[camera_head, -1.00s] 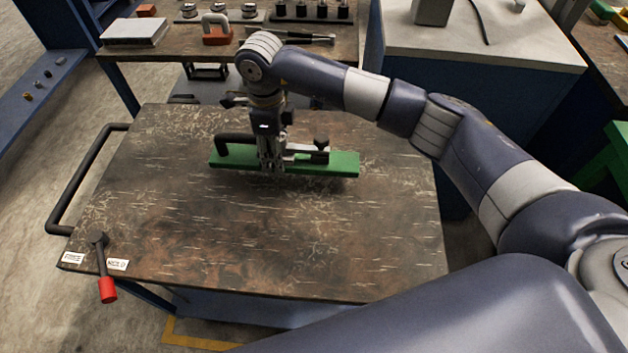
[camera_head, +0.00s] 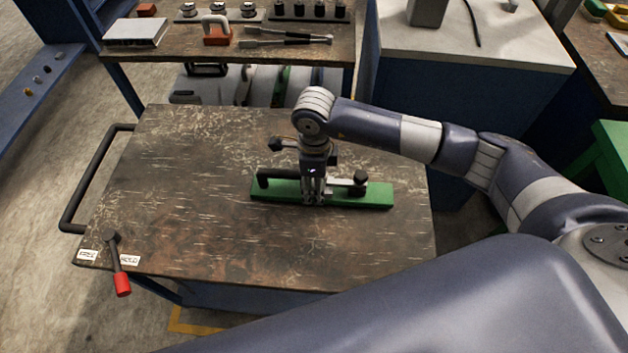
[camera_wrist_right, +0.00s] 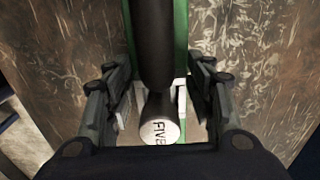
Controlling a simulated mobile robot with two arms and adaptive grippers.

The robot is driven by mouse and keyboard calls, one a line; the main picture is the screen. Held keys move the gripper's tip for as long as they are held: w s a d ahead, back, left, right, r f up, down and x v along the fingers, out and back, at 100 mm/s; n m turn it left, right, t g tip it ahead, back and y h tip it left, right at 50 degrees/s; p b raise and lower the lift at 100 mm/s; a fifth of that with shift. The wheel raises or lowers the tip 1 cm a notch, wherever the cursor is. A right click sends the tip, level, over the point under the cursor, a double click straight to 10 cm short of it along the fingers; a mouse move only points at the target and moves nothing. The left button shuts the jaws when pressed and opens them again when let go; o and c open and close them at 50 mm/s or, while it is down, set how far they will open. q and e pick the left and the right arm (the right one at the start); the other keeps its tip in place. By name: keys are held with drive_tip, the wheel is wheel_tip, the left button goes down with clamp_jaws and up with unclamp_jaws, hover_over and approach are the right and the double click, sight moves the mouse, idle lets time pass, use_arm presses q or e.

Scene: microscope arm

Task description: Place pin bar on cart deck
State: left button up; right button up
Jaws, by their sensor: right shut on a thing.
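The pin bar (camera_head: 345,197) is a long green bar with a black handle and a dark knob on top. It is over the middle right of the cart deck (camera_head: 190,215), level and lengthwise across the picture. I cannot tell whether it touches the deck or hangs just above it. My right gripper (camera_head: 314,198) points down and is shut on the bar near its middle. In the right wrist view the fingers (camera_wrist_right: 160,112) stand on both sides of a pale round end with lettering, with the green bar (camera_wrist_right: 181,40) behind. My left gripper is not in view.
The cart has a black push handle (camera_head: 85,185) at left and a red-tipped lever (camera_head: 122,283) between two labels. A workbench (camera_head: 335,58) with tools stands behind, and a light-topped cabinet (camera_head: 480,50) at back right. The deck's left and front are clear.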

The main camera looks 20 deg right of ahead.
drive_tip(key=shift+f, duration=0.25)
drive_tip(key=o, duration=1.1)
drive_tip(key=shift+f, duration=0.25)
drive_tip(key=o, duration=0.5)
drive_tip(key=shift+r, duration=0.1)
